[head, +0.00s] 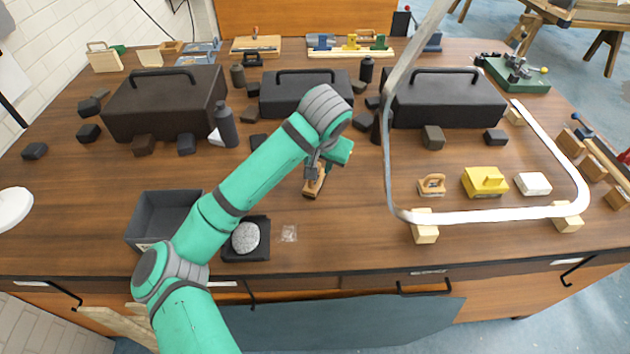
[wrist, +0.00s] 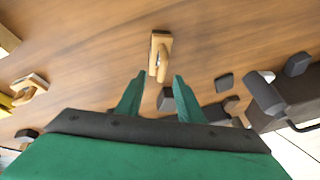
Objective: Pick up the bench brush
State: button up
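A small wooden handled tool (head: 315,185) lies on the bench below my gripper (head: 338,153) in the head view. It may be the bench brush, but I cannot make out bristles. It also shows in the wrist view (wrist: 160,50), ahead of and roughly in line with the gap between my fingertips. My gripper shows there too (wrist: 158,82); its green fingers are spread with nothing between them. The gripper is apart from the tool. In the head view my arm partly hides the area around it.
Black cases (head: 165,101) stand along the back with dark blocks around them. A grey bin (head: 160,218) and a black tray (head: 262,252) sit at front left. At right are a wooden handled piece (head: 431,186), a yellow block (head: 485,182) and a pale curved strip (head: 480,215).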

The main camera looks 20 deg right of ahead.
jog(key=shift+a+x, duration=0.15)
jog(key=shift+x, duration=1.25)
jog(key=shift+a+x, duration=0.15)
jog(key=shift+x, duration=1.25)
grip_shut()
